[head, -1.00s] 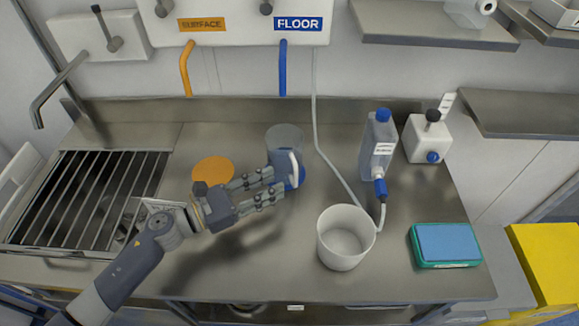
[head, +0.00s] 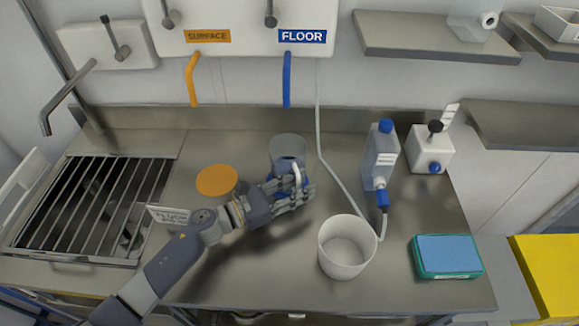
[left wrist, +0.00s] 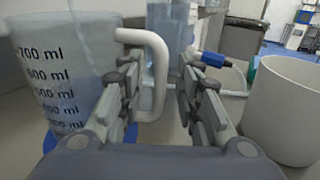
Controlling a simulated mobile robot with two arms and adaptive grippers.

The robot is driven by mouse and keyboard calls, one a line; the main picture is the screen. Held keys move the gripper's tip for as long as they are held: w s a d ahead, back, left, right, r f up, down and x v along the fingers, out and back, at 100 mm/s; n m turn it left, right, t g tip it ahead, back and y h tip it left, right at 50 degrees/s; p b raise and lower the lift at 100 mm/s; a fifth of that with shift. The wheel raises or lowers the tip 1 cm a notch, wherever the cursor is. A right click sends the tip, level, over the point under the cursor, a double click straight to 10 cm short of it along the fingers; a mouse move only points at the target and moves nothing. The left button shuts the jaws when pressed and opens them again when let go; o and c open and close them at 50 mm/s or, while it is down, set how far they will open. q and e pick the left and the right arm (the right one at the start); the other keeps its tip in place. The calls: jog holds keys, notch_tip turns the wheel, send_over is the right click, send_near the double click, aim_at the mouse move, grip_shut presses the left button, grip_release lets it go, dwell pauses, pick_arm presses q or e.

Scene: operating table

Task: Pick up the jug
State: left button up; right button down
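The jug is a clear measuring jug (head: 288,147) with a blue base and a white handle, upright on the steel counter. In the left wrist view the jug (left wrist: 62,75) fills the left side, with ml marks. Its white handle (left wrist: 157,75) stands between the fingers of my left gripper (left wrist: 160,95). A gap shows between the handle and the right-hand finger, so the gripper is open around the handle. In the head view my left gripper (head: 298,190) covers the jug's lower front. My right gripper is not in view.
A white beaker (head: 345,250) stands right of my gripper. A blue-capped bottle (head: 380,157) with tubing stands behind it. An orange disc (head: 216,180) lies beside the jug, left. A sink grid (head: 90,205) is at the left, a blue-topped box (head: 447,256) at the right.

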pick_arm(q)
grip_shut()
jog(key=shift+r, duration=0.15)
